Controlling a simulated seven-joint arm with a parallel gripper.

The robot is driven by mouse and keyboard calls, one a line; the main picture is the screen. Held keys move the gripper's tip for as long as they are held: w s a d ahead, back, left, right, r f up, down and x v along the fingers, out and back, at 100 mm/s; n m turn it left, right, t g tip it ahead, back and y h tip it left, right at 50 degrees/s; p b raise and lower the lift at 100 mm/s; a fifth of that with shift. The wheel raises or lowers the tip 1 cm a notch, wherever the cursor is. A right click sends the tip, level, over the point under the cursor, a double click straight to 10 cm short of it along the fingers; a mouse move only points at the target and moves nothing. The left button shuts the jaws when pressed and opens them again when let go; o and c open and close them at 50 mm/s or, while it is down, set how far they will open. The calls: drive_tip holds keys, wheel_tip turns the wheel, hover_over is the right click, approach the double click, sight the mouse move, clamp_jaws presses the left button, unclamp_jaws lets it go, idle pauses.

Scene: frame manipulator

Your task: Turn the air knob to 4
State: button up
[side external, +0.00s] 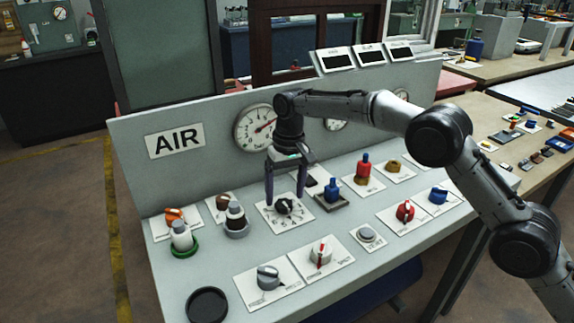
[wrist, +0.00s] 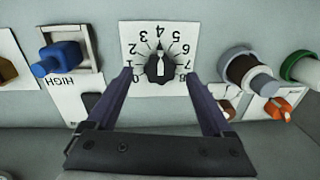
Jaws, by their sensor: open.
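The black air knob (side external: 284,206) sits on a white dial plate (side external: 271,220) in the middle of the sloped panel. In the wrist view the knob (wrist: 160,68) is at the upper centre, with the dial numbers 0 to 8 upside down around it. Its white mark runs up the picture and its narrow end appears to point at or close to 4. My gripper (side external: 285,198) is open over the knob. In the wrist view the fingertips of my gripper (wrist: 160,74) are on either side of the knob, with visible gaps; their height above the plate is unclear.
The upright back panel carries an AIR label (side external: 175,140) and a gauge (side external: 256,128) close behind my gripper.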

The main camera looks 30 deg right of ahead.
sight(288, 202)
wheel_tip(288, 202, up, 12)
drive_tip(key=shift+d+f, duration=0.15)
drive_tip(key=shift+d, duration=0.25)
idle(0.3)
